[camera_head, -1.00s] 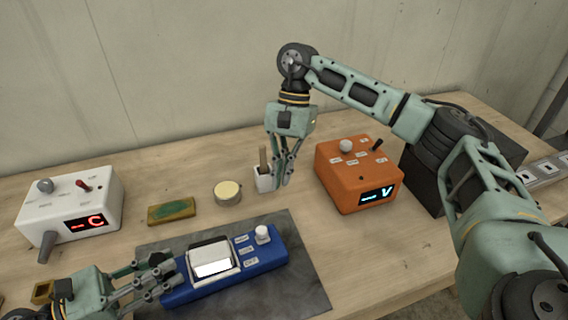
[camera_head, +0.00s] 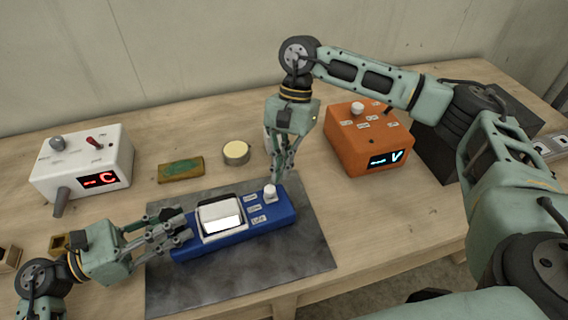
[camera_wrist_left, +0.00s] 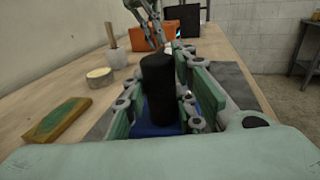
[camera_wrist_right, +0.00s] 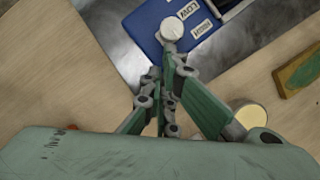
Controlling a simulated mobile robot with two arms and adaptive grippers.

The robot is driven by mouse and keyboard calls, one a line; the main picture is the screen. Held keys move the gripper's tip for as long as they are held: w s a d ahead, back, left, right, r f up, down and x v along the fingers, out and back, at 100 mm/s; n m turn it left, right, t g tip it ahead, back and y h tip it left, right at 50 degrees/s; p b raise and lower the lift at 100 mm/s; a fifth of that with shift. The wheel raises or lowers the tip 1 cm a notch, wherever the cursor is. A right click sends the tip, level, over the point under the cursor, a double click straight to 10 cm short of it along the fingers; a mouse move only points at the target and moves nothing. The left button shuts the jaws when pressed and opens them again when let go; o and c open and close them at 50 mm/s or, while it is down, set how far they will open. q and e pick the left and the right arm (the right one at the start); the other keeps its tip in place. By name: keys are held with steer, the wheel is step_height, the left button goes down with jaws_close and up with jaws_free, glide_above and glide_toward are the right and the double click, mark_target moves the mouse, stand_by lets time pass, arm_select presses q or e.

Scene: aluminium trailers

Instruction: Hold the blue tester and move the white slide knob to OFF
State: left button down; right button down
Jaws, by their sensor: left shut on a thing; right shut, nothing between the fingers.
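The blue tester (camera_head: 284,211) lies on the dark mat, with a white-framed screen in its middle. Its white slide knob (camera_head: 271,193) is at the far end of the label column, beside the HIGH label in the right wrist view (camera_wrist_right: 172,29). My left gripper (camera_head: 180,230) is shut on the tester's left end; in the left wrist view a black upright cylinder (camera_wrist_left: 158,88) stands between its fingers and hides much of the tester. My right gripper (camera_head: 279,176) is shut and empty, its tips right at the knob's far side; I cannot tell if they touch.
The dark mat (camera_head: 305,250) lies under the tester. An orange meter (camera_head: 365,148) stands at the right and a white meter (camera_head: 80,165) at the left.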

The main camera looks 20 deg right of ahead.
mark_target(270, 194)
steer(key=s, duration=0.4)
steer(key=shift+s+a, duration=0.15)
steer(key=shift+s, duration=0.2)
steer(key=w+d, duration=0.1)
steer(key=w+d+r, duration=0.1)
steer(key=w+d, duration=0.1)
steer(key=shift+w+d, duration=0.1)
steer(key=shift+d, duration=0.05)
steer(key=v, duration=0.9)
steer(key=w+a+n+h, duration=0.2)
steer(key=w+a+n, duration=0.1)
steer(key=a, duration=0.1)
steer(key=x, duration=0.8)
steer(key=shift+w+f, duration=0.1)
steer(key=shift+f, duration=0.35)
steer(key=s, duration=0.1)
steer(key=s+a, duration=0.1)
steer(key=shift+s+a+f, duration=0.25)
steer(key=shift+s+a, duration=0.3)
steer(key=shift+s, duration=0.2)
